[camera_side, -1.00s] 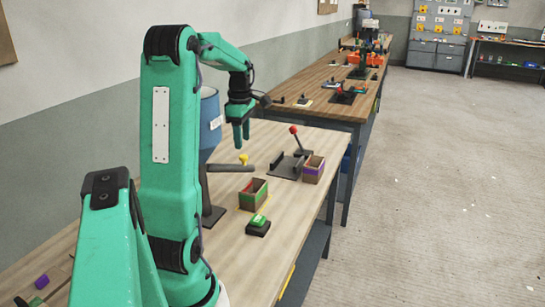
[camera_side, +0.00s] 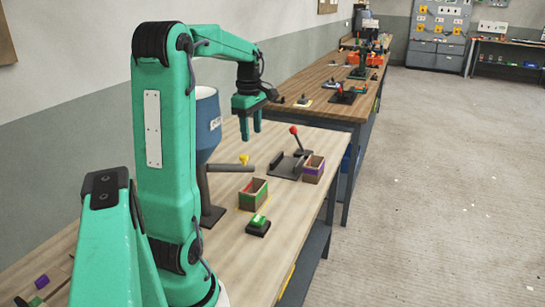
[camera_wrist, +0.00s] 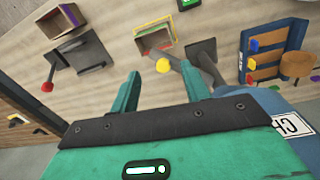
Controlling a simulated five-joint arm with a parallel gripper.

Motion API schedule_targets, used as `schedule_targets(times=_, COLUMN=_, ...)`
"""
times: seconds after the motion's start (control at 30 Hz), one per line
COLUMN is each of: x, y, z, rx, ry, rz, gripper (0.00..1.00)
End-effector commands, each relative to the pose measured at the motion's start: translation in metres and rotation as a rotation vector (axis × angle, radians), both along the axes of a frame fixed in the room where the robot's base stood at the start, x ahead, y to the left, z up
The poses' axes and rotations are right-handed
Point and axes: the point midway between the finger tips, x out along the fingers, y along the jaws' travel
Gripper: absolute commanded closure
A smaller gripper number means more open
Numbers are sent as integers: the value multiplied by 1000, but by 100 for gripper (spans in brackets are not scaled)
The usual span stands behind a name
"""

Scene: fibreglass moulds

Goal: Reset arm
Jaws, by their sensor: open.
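My gripper (camera_side: 250,128) is open and hangs with its fingers pointing down above the bench, near the blue hopper (camera_side: 208,125). Nothing shows between its fingers. In the wrist view my gripper (camera_wrist: 158,88) is also open, with its two green fingers apart. The yellow knob (camera_wrist: 163,65) and its dark lever lie beyond the fingertips.
On the bench (camera_side: 285,225) stand a box with green and red sides (camera_side: 253,194), a green button block (camera_side: 258,225), a red-knobbed lever (camera_side: 294,130) on a dark bracket and a box with a purple band (camera_side: 313,169). The near right bench top is clear.

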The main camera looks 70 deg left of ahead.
Motion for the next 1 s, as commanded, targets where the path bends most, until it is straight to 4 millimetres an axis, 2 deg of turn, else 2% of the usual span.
schedule_targets(times=0.2, x=20, y=-68, z=14, rx=72, ry=-42, rz=-393, gripper=53)
schedule_targets(times=0.43, x=26, y=-142, z=20, rx=163, ry=-84, rz=-844, gripper=53)
schedule_targets(times=0.7, x=13, y=-218, z=16, rx=289, ry=-133, rz=-1364, gripper=53)
schedule_targets(times=1.0, x=-16, y=-285, z=1, rx=457, ry=-184, rz=-1905, gripper=53)
